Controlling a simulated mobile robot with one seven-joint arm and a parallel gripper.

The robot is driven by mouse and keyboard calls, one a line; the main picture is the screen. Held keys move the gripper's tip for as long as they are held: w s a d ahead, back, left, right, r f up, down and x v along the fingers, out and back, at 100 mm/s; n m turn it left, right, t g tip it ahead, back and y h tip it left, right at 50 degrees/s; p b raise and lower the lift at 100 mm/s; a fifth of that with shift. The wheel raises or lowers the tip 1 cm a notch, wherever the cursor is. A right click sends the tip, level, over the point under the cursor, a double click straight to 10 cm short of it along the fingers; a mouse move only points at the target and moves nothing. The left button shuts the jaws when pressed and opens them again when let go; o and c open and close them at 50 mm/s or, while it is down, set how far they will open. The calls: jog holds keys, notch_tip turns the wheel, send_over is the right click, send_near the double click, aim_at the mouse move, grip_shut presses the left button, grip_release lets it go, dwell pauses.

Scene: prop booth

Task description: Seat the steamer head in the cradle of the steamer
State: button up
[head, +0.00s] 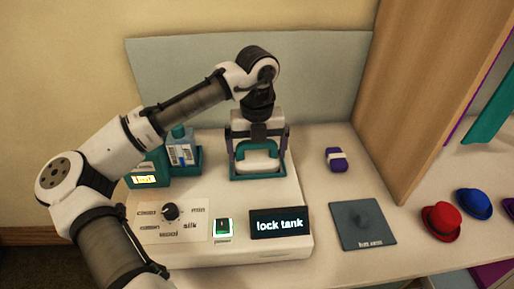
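The steamer has a broad white base (285,190) on the counter, with a lit display (279,224) reading "lock tank". At its back a teal frame (236,171) surrounds a white rounded piece (258,160). I cannot tell for certain which of these is the steamer head and which the cradle. My gripper (258,140) points down directly over this frame, close to or touching it. Dark upright parts stand on both sides of it. The fingertips cannot be made out, so whether they hold anything is unclear.
A dial (170,211) and a green-lit switch (223,227) are on the base. A wooden partition (415,90) rises there.

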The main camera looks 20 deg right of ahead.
notch_tip(320, 180, up, 14)
dwell(0.5)
jog(key=shift+f, duration=0.15)
